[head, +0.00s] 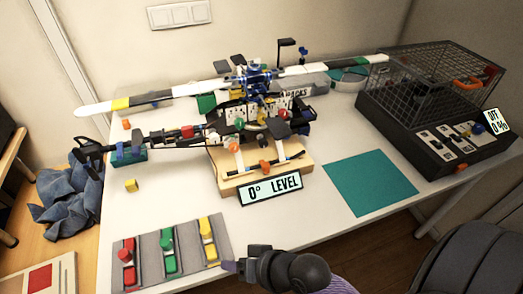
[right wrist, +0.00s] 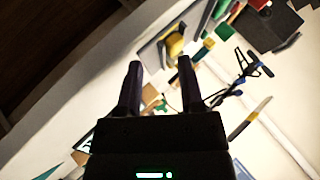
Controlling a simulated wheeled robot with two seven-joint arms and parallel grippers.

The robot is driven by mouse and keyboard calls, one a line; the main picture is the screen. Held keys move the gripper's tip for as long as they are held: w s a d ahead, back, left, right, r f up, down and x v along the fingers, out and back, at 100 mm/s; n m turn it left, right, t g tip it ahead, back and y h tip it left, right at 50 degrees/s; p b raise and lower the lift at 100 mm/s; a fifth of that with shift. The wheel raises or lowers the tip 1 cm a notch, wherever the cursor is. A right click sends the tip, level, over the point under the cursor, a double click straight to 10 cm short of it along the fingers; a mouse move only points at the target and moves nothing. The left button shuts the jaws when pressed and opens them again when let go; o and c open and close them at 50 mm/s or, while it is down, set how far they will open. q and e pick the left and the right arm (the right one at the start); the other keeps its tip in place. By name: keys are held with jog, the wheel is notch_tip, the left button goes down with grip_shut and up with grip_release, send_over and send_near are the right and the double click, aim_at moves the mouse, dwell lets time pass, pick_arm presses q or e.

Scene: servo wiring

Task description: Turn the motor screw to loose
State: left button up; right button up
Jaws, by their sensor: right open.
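A helicopter-like rotor model (head: 255,115) stands on a wooden base (head: 235,186) with a display reading "0° LEVEL" (head: 270,189). I cannot tell which small part of it is the motor screw. A grey tray (head: 187,262) at the front left holds a red lever (head: 127,254), a green lever (head: 167,240) and a yellow lever (head: 207,228). My right gripper (head: 230,266) is at the table's front edge, beside the tray's right end. In the right wrist view its fingers (right wrist: 158,64) are apart and empty, with a yellow piece (right wrist: 175,45) beyond them. My left gripper is not in view.
A black box with a wire cage (head: 425,80) stands at the back right; its display (head: 495,122) reads "OFF 0 %". A teal mat (head: 370,183) lies bare at the right. A small yellow block (head: 131,185) lies at the left.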

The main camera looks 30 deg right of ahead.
jog(key=w+d+r+m+t, duration=0.1)
jog(key=w+m+t, duration=0.1)
jog(key=w+d+r+m+t, duration=0.1)
jog(key=m, duration=0.2)
jog(key=w+d+r+m+t, duration=0.1)
jog(key=w+r+m+t, duration=0.1)
jog(key=m, duration=0.1)
jog(key=shift+w+d+t, duration=0.3)
jog(key=w+d+r+m+t+h, duration=0.2)
jog(key=w+d+m+t+h, duration=0.15)
jog(key=d+m, duration=0.4)
jog(key=m+h, duration=0.6)
jog(key=m, duration=0.2)
send_near(264, 146)
jog(key=shift+n, duration=0.25)
jog(key=b+x, duration=0.1)
jog(key=x, duration=0.7)
jog(key=shift+d, duration=0.15)
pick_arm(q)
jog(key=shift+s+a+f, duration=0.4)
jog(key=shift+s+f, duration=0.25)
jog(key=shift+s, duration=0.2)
pick_arm(e)
jog(key=shift+w, duration=0.35)
grip_shut()
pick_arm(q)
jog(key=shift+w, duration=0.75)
